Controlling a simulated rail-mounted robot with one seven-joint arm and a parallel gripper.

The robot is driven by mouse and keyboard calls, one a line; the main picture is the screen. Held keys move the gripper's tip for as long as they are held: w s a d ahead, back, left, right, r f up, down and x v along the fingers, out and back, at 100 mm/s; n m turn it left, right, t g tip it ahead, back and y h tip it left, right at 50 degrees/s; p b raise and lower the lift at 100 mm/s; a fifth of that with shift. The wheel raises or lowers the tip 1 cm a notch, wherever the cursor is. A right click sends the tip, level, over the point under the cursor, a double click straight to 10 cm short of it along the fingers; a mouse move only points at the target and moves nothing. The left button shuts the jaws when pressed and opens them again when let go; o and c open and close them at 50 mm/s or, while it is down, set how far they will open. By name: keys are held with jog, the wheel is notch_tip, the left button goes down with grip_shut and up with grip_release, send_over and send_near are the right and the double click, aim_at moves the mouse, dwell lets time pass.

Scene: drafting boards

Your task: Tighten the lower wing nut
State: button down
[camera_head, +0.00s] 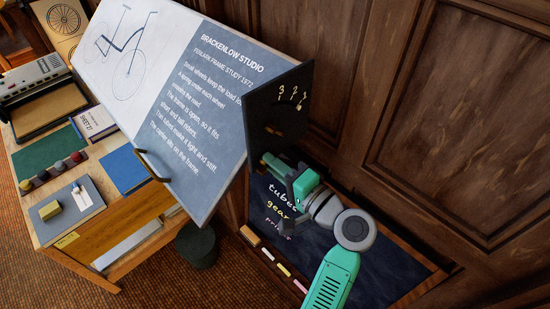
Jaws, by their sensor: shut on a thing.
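A dark side plate (264,118) with pale marks like numerals stands at the right edge of the tilted drafting board (182,170). My gripper (273,167) is at the lower part of this plate, reaching in from the right. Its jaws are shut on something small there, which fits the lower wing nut. The nut itself is hidden behind the fingers, so its turn and seating cannot be told. A small pale detail shows on the plate below the numerals, too small to make out.
A chalkboard (330,252) with chalk writing leans behind my arm, with chalk sticks on its ledge. Wood panelling (460,110) closes off the right. A desk (127,258) with books, a tray and small items stands at left. A dark bin (196,246) stands below the board.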

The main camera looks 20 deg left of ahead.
jog(key=shift+m+p, duration=0.4)
jog(key=shift+m, duration=0.2)
jog(key=c, duration=1.3)
grip_release()
jog(key=shift+d, duration=0.1)
jog(key=b+v, duration=0.1)
jog(key=v, duration=0.6)
jog(key=shift+s+d+b, duration=0.15)
jog(key=shift+d+b, duration=0.15)
jog(key=shift+d, duration=0.05)
